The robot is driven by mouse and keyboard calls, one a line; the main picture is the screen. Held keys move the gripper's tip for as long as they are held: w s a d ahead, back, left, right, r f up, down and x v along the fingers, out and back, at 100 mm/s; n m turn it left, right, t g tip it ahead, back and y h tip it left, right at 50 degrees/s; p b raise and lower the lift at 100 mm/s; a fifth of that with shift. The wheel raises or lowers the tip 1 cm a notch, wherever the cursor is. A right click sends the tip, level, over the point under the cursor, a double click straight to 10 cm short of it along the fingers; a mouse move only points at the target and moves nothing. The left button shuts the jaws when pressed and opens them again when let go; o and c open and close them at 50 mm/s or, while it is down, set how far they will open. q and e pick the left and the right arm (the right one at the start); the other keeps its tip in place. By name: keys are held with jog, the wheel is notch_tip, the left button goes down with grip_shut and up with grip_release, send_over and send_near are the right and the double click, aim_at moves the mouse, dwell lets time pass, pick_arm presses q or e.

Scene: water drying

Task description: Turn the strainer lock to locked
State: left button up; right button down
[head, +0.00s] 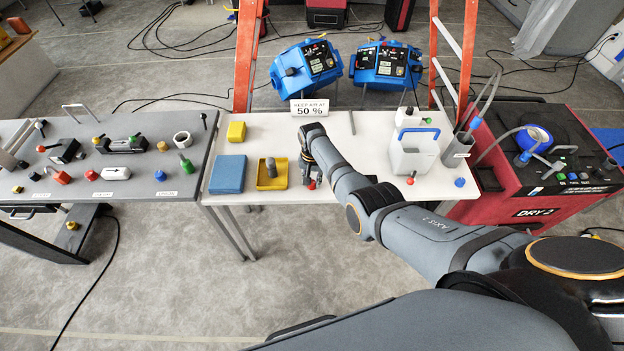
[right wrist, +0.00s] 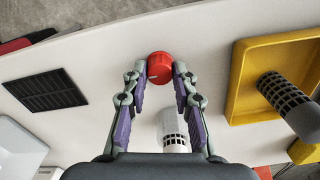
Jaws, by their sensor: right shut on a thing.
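A round red knob (right wrist: 160,67), which I take to be the strainer lock, sits near the edge of the white table. A small pale mark shows on its lower left side. My right gripper (right wrist: 162,76) has its two fingertips on either side of the knob and is shut on it. In the head view the right gripper (head: 311,179) reaches down to the table's front edge, with the red knob (head: 312,186) showing below it. A white slotted cylinder (right wrist: 173,128) stands between the fingers in the wrist view. My left gripper is not in view.
A yellow tray (head: 260,184) holding a grey slotted cylinder (head: 270,166) lies left of the right gripper, beside a blue pad (head: 229,173). A white container (head: 407,158) stands to the right. A black grate (right wrist: 45,90) shows in the wrist view.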

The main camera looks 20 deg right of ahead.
jog(key=shift+m, duration=0.3)
dwell(0.4)
jog(key=c, duration=1.1)
grip_release()
jog(key=shift+o, duration=0.2)
jog(key=shift+r, duration=0.1)
notch_tip(320, 180, up, 12)
